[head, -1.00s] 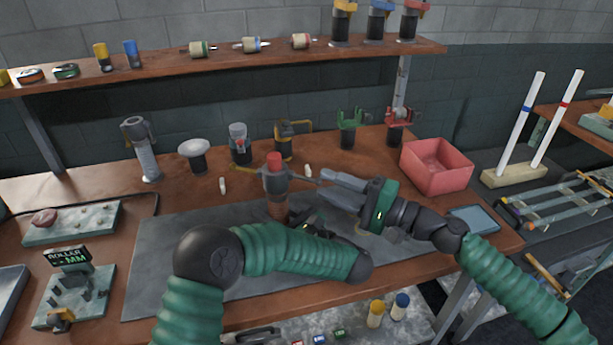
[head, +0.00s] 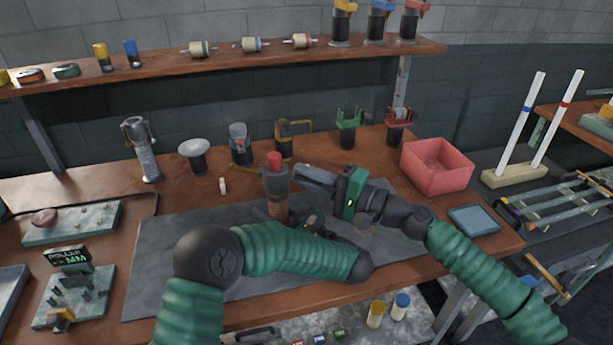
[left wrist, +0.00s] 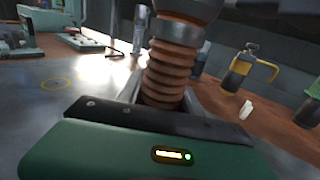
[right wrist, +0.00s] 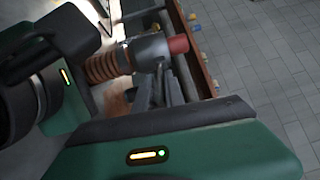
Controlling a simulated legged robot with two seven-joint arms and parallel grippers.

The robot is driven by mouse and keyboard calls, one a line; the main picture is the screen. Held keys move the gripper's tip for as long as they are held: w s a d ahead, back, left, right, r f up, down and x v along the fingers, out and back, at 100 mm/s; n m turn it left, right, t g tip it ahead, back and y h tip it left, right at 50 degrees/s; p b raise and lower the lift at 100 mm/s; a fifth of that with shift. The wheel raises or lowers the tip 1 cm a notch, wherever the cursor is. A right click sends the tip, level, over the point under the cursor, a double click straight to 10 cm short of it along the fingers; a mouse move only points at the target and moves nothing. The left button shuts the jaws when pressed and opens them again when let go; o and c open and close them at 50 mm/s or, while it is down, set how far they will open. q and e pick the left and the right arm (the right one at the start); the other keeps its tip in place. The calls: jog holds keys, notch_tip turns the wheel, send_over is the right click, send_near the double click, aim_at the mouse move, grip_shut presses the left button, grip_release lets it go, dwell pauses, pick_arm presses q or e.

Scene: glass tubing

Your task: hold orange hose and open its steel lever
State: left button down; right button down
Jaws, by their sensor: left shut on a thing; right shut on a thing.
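The orange ribbed hose (head: 277,210) stands upright over the grey mat. Its grey steel coupling (head: 275,184) has a red end (head: 274,160) on top. In the left wrist view the hose (left wrist: 172,68) sits between the fingers of my left gripper (left wrist: 163,98), which is shut on it below the coupling. My right gripper (head: 303,175) is beside the coupling, on its right in the head view. In the right wrist view its fingers (right wrist: 158,92) are shut close to the coupling (right wrist: 150,50). The steel lever is mostly hidden by these fingers.
A pink bin (head: 437,166) stands right of my right gripper. Several clamps and fittings, such as a yellow-handled one (head: 284,140), line the back of the bench. A small white piece (head: 223,186) lies left of the hose. The mat's left part (head: 170,245) is clear.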

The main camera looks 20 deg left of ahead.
jog(key=shift+f, duration=0.1)
jog(key=n+h, duration=0.1)
jog(key=h, duration=0.1)
jog(key=r+g+h, duration=0.1)
jog(key=h, duration=0.1)
jog(key=shift+n+h, duration=0.3)
jog(key=shift+n, duration=0.1)
jog(key=c, duration=1.4)
grip_release()
jog(key=shift+r, duration=0.1)
jog(key=v, duration=1.2)
